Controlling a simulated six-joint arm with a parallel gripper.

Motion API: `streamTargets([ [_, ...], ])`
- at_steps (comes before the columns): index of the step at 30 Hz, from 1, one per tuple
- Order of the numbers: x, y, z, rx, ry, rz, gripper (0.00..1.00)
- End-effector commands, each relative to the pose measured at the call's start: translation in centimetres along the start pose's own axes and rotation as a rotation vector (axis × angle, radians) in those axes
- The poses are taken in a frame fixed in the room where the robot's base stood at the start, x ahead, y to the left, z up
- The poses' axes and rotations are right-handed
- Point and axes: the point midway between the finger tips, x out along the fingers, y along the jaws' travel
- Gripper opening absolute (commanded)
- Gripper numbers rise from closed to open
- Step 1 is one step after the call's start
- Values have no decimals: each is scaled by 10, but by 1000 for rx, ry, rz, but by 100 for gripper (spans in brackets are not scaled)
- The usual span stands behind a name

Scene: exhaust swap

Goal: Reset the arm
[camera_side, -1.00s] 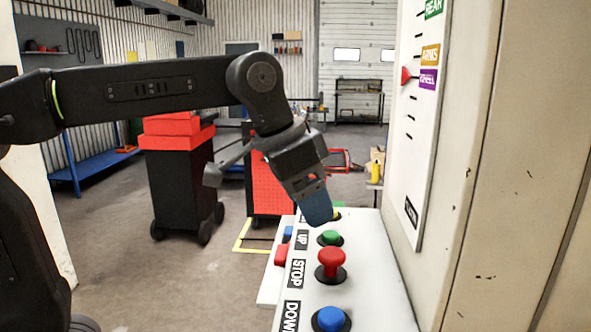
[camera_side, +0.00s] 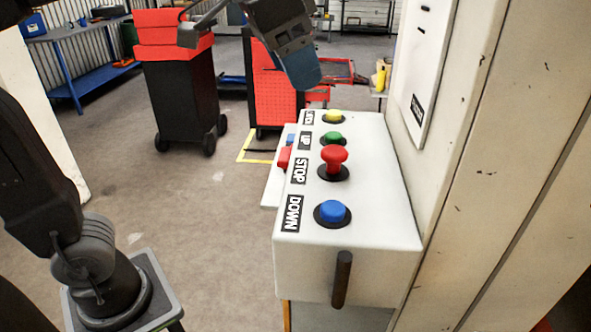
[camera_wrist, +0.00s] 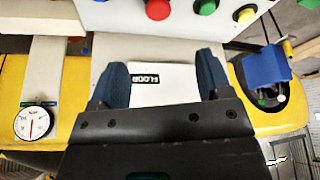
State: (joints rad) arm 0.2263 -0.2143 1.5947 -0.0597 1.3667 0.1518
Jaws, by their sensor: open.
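My gripper (camera_side: 303,72) is in the upper middle of the side view, in the air above and behind the far end of the white control box. In the wrist view my gripper (camera_wrist: 158,82) has its two blue fingers apart with nothing held between them. A white surface with a FLOOR label (camera_wrist: 146,79) shows between the fingers. The box (camera_side: 372,205) carries a blue button (camera_side: 332,210) by DOWN, a red button (camera_side: 335,158) by STOP, a green button (camera_side: 333,138) by UP and a yellow button (camera_side: 333,116).
A black handle (camera_side: 342,278) sticks out of the box's near face. A white wall panel (camera_side: 425,60) rises at right. A red and black tool cart (camera_side: 180,85) stands behind. The wrist view shows a round gauge (camera_wrist: 33,123) and a blue item (camera_wrist: 267,67) on yellow.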

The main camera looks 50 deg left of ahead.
Motion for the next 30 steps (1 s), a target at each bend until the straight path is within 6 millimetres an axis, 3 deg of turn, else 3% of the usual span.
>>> streamTargets([
  [5, 20, -16, 44, -90, 18, -42, 72],
  [12, 71, -33, 131, -247, 65, -117, 72],
  [16, 95, -36, 166, -304, 83, -145, 72],
  [21, 112, -38, 188, -338, 94, -162, 72],
  [30, 114, -38, 191, -342, 92, -163, 72],
])
